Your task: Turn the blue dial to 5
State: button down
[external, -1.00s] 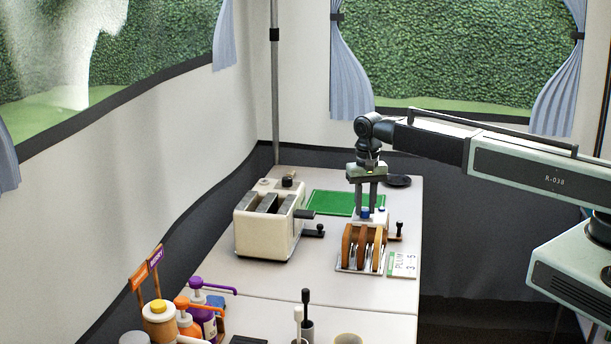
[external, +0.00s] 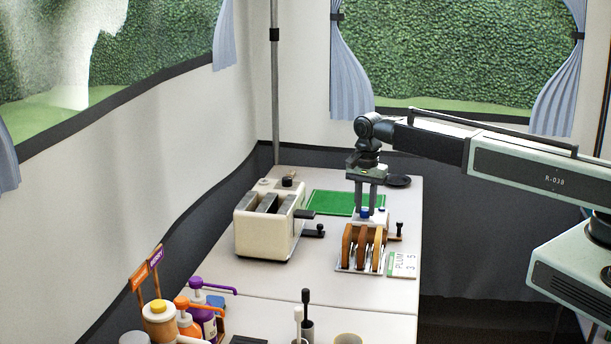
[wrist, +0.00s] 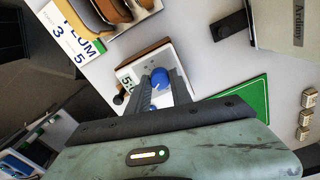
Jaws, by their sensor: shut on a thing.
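The blue dial (wrist: 160,77) sits on the white top of a small appliance (wrist: 128,75) with a brown side. It has a pale pointer mark; the number it points at is too small to tell. My gripper (wrist: 159,82) points straight down, its two fingers shut on either side of the dial. In the external view, my gripper (external: 366,208) is over the appliance's far end, fingertips at the blue dial (external: 365,213). The dial's base is partly hidden.
A rack of brown slices (external: 361,250) stands nearer the camera, beside a card (external: 402,264) reading PLUM 3 5. A cream toaster (external: 265,225) is to the left. A green board (external: 330,202) lies behind. Pump bottles (external: 203,310) stand at front left.

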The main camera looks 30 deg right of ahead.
aim_at(366, 209)
dwell(0.4)
jog(key=c, duration=1.1)
grip_release()
jog(key=shift+c, duration=0.2)
jog(key=shift+r, duration=0.1)
notch_tip(366, 209, up, 8)
jog(key=p, duration=0.8)
jog(key=shift+f, duration=0.2)
